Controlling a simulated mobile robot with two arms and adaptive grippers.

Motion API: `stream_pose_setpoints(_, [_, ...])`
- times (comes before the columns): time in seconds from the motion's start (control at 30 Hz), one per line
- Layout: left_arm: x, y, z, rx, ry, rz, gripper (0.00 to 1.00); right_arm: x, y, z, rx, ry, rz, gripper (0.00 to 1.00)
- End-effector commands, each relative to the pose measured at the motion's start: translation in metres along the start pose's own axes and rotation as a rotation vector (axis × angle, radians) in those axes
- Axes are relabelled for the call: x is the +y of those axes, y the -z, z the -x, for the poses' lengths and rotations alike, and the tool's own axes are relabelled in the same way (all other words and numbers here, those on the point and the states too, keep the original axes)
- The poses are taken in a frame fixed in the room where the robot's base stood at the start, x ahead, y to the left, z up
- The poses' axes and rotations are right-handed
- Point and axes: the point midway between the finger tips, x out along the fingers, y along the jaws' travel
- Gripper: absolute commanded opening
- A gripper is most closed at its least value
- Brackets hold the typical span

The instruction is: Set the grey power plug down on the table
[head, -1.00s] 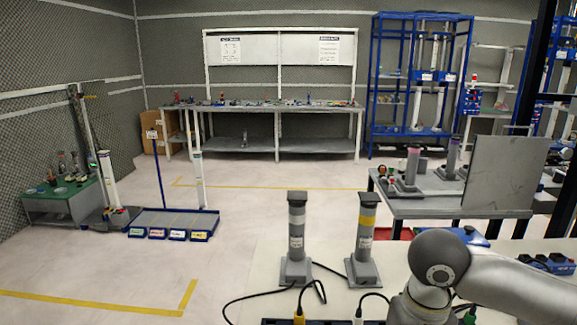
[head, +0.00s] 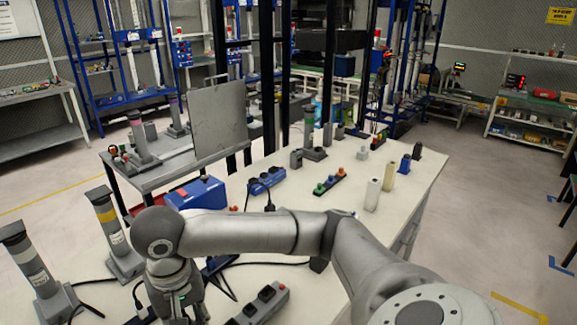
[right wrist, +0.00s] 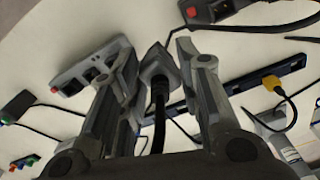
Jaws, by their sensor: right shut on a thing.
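The grey power plug (right wrist: 158,68) sits between the fingers of my right gripper (right wrist: 154,46) in the right wrist view, with its black cable running down toward the camera. The right gripper is shut on it. Its height above the white table (right wrist: 55,30) is hard to judge. In the head view my right gripper (head: 178,302) is at the lower left over the white table (head: 330,228), and the plug is hidden there. My left gripper is not in view.
A grey socket strip (head: 258,306) lies right of the gripper. Two grey posts (head: 36,272) (head: 114,236) stand to the left. A blue box (head: 196,193) is behind my arm. Black cables cross the table.

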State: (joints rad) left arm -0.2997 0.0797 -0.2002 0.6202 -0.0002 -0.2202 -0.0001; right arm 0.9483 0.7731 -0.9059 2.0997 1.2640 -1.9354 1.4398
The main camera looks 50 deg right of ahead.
Motion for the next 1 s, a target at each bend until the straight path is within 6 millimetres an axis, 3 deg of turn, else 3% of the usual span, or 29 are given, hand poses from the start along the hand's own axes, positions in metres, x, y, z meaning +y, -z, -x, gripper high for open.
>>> stream_pose_setpoints(0.03, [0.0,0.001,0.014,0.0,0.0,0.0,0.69,0.001,-0.002,0.006,-0.008,0.001,-0.04,0.08])
stream_pose_setpoints(0.2, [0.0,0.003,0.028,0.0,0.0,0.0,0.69,0.007,-0.002,0.005,-0.012,-0.005,-0.166,0.08])
stream_pose_setpoints(0.6, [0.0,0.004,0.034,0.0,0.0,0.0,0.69,0.012,0.001,0.001,-0.013,-0.011,-0.247,0.08])
stream_pose_setpoints(1.0, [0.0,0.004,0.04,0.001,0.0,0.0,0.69,0.022,0.07,-0.03,-0.014,-0.012,-0.248,0.08])
